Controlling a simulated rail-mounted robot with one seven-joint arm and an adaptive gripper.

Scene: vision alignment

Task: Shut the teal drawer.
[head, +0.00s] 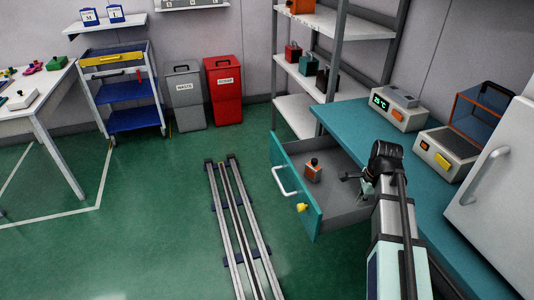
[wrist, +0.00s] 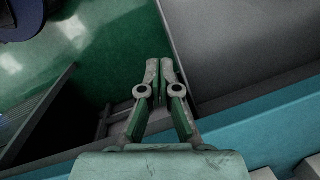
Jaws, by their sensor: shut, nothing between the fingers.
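The teal drawer (head: 297,195) stands pulled out from under the teal counter, its front facing left in the head view. The front bears a white handle (head: 284,182) and a yellow knob (head: 302,208). An orange item with a dark top (head: 313,171) stands inside the grey tray. My gripper (head: 345,177) appears over the tray in the head view, right of the drawer front. In the wrist view my gripper (wrist: 160,66) has its fingertips together and empty, by the edge between green floor and the grey drawer (wrist: 240,45). I cannot tell whether it touches the drawer.
Shelves (head: 325,78) stand behind. Floor rails (head: 240,225) run left of the drawer. Green floor around them is mostly clear.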

